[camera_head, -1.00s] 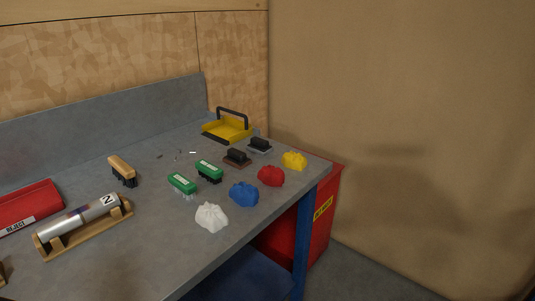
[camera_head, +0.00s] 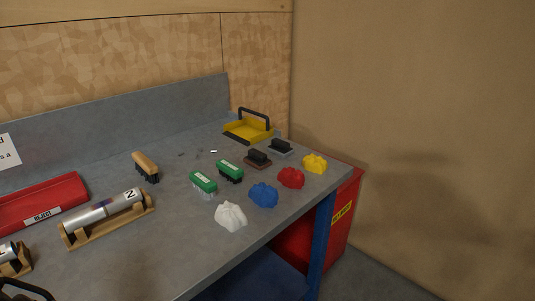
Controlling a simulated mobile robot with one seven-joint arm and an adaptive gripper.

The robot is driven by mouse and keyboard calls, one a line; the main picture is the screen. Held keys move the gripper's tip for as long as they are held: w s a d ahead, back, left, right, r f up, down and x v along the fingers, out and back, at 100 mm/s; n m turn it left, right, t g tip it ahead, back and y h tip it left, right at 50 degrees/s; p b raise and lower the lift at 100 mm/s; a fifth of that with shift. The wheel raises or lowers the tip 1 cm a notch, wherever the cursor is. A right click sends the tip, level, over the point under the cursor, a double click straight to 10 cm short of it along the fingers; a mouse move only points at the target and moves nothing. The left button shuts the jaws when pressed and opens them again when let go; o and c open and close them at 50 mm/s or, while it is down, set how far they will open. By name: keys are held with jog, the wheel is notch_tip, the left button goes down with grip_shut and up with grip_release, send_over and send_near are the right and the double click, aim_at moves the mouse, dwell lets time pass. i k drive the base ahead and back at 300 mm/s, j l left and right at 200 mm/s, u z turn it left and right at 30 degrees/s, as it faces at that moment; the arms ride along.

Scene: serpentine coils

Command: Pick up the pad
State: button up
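Two hand pads with black grips lie near the far right end of the grey bench. One pad has a reddish-brown underside (camera_head: 257,159). The other pad has a grey underside (camera_head: 281,149) and lies just behind and right of the first. I cannot tell which of them is the task's pad. Both lie flat on the bench and nothing holds them. My gripper cannot be made out in this view.
Around the pads are a yellow tray (camera_head: 262,132), two green brushes (camera_head: 203,183), and white (camera_head: 231,217), blue (camera_head: 263,195), red (camera_head: 291,178) and yellow (camera_head: 315,163) cloths. A wooden brush (camera_head: 145,166), a cradled cylinder (camera_head: 105,211) and a red tray (camera_head: 40,203) lie left. A dark curved shape (camera_head: 27,288) shows bottom left.

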aim_at(259, 159)
jog(key=u, duration=0.4)
jog(key=j+u, duration=0.15)
jog(key=u, duration=0.2)
jog(key=j+u, duration=0.1)
jog(key=u, duration=0.3)
jog(key=j+u, duration=0.1)
jog(key=u, duration=0.25)
jog(key=k+z, duration=0.1)
jog(key=z, duration=1)
jog(key=i+l, duration=0.5)
jog(key=l, duration=0.15)
